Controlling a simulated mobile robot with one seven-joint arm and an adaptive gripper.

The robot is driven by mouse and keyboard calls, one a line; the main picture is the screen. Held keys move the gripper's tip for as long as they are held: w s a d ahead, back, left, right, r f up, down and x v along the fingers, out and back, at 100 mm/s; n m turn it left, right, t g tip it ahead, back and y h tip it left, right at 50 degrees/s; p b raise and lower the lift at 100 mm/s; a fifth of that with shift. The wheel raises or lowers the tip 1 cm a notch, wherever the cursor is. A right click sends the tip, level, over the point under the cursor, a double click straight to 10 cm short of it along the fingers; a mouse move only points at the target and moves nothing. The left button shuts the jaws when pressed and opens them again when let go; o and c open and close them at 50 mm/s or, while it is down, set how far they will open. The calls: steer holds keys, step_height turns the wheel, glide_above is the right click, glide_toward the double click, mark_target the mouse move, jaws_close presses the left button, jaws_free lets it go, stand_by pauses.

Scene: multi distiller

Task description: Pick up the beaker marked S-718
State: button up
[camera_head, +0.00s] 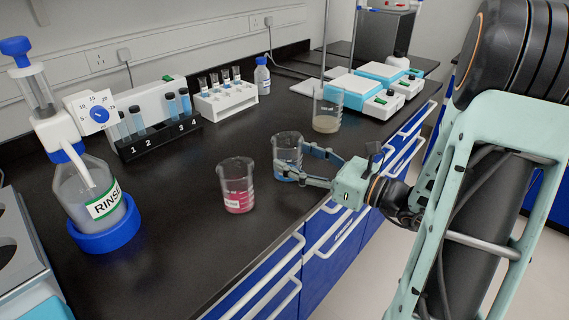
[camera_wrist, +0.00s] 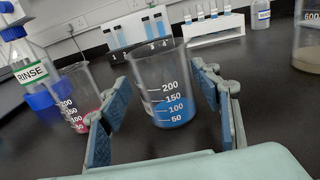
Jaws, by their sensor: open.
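A beaker with blue liquid (camera_head: 287,155) stands upright near the bench's front edge; in the wrist view (camera_wrist: 165,85) it stands between the two finger pads with gaps on both sides. My gripper (camera_head: 298,164) is open around it. A beaker with pink liquid (camera_head: 236,185) stands to its left, also behind the left finger in the wrist view (camera_wrist: 80,95). A larger beaker with greyish liquid (camera_head: 327,108) stands farther back to the right. The white label on the pink beaker is too small to read, and no S-718 mark is legible on any beaker.
A RINSE bottle (camera_head: 95,200) in a blue ring stands at left. A black tube rack (camera_head: 155,137) and a white vial rack (camera_head: 225,100) stand at the back. Blue-white hotplates (camera_head: 365,92) are at back right. Dark bench is clear left of the pink beaker.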

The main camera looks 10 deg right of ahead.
steer(key=b+x, duration=0.1)
steer(key=x, duration=0.7)
steer(key=shift+w+f+b, duration=0.15)
steer(key=shift+w+b, duration=0.05)
steer(key=shift+b, duration=0.1)
steer(key=c, duration=1.4)
steer(key=shift+o, duration=0.2)
